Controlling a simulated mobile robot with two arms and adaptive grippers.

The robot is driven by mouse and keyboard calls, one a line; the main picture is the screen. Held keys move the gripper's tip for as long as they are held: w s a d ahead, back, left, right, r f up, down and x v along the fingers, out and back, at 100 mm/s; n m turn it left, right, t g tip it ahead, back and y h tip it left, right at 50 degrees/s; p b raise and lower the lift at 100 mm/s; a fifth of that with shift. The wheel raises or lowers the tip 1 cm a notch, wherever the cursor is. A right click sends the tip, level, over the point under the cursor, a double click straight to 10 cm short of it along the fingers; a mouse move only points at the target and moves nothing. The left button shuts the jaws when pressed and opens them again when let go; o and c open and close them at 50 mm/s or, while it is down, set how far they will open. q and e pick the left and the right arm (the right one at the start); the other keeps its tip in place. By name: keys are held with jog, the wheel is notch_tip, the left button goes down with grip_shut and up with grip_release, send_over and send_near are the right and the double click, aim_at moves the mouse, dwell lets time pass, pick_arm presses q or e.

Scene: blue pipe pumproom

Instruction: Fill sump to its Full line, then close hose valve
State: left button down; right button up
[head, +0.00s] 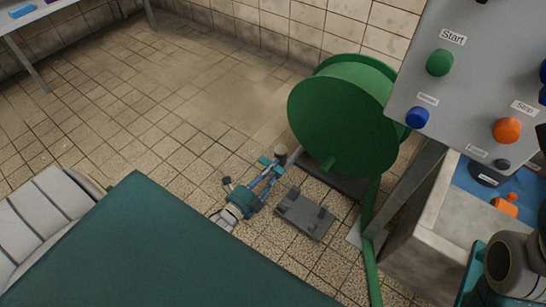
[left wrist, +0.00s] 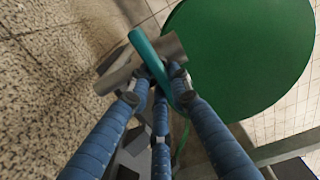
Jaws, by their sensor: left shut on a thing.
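My left gripper (head: 269,174), with blue fingers, is low over the floor in front of the green hose reel. In the left wrist view its fingers (left wrist: 160,90) are shut on a grey cylindrical fitting (left wrist: 168,50) with a teal lever (left wrist: 149,57), which looks like the hose valve. In the head view the fitting's grey end (head: 281,153) sticks out beyond the fingers. The lever's setting is unclear. The concrete sump (head: 432,225) is at the right, with blue inside and an orange piece (head: 506,205). No Full line can be made out.
The green reel (head: 342,110) stands by the tiled wall, its green hose (head: 371,235) running down. A grey plate (head: 305,214) lies beside my left gripper. A control panel (head: 467,85) with Start (head: 440,62) and Stop (head: 506,130) buttons overhangs the sump.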

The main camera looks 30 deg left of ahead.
pick_arm(q)
jog(key=shift+w+d+r+m, duration=0.1)
jog(key=shift+d+r+m, duration=0.1)
jog(key=shift+m, duration=0.3)
jog(key=c, duration=1.7)
grip_release()
jog(key=shift+o, duration=0.2)
jog(key=shift+f, duration=0.1)
jog(key=shift+s, duration=0.25)
jog(key=s+a, duration=0.1)
jog(key=s, duration=1)
jog(key=shift+s, duration=0.25)
